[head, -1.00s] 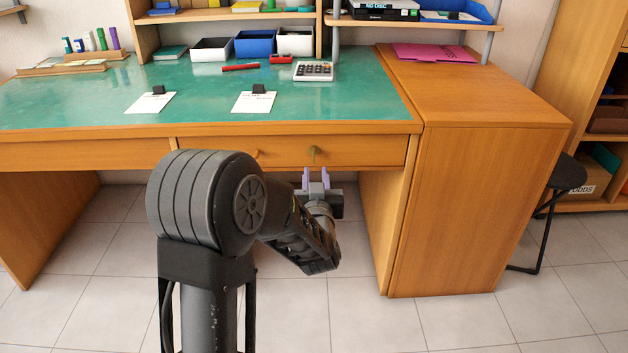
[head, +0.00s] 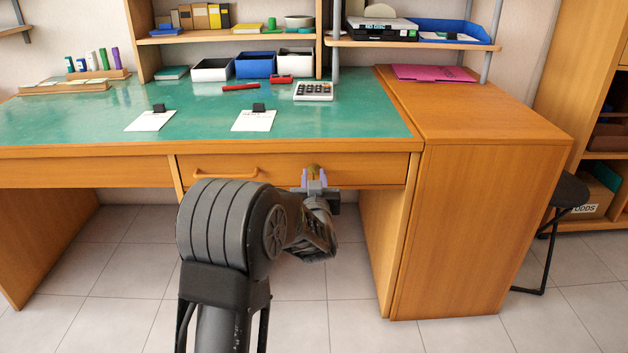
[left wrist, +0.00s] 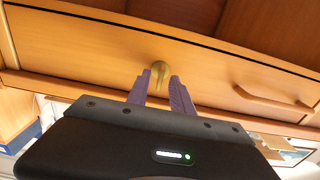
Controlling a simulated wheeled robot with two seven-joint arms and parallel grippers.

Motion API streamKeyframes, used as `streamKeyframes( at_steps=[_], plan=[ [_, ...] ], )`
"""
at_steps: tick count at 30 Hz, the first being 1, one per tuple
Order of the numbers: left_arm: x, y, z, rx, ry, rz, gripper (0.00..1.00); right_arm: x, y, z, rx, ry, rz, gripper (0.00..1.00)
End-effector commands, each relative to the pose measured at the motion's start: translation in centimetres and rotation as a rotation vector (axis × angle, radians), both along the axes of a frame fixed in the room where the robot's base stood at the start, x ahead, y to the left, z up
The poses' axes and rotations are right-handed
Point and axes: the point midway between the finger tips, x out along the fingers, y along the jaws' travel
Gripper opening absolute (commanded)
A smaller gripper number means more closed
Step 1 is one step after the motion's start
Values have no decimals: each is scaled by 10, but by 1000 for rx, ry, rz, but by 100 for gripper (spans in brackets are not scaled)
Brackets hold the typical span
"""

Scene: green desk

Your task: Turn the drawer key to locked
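The brass drawer key (head: 315,168) sits in the front of the drawer (head: 225,165), right of the drawer handle. In the left wrist view the key (left wrist: 160,69) shows as a rounded brass piece on the wooden front. My left gripper (head: 314,178) points at the drawer front, with its purple fingers at the key. In the left wrist view the fingers (left wrist: 161,76) are open, one on each side of the key, with narrow gaps visible. The key's exact angle and any lock marks are too small to tell. My right gripper is not in view.
The drawer handle (head: 226,174) is left of the key, partly above my arm. The green desk top (head: 350,125) holds cards, a calculator (head: 313,91) and bins. A wooden cabinet (head: 480,220) stands right of the drawer. Open floor lies in front.

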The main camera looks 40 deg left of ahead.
Motion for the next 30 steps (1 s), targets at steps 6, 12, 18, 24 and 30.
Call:
streamKeyframes(
  at_steps=[6, 12, 18, 24, 30],
  plan=[
    [5, 4, 0, -1, -1, 0, 27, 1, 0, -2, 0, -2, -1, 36],
    [5, 4, 0, -1, -1, -1, 22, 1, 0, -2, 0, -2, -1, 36],
    [5, 4, 0, -1, -1, -1, 6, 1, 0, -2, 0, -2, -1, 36],
    [5, 4, 0, -1, -1, -1, 0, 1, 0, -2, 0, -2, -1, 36],
    [5, 4, 0, -1, -1, 0, 0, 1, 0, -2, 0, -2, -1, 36]
  ],
)
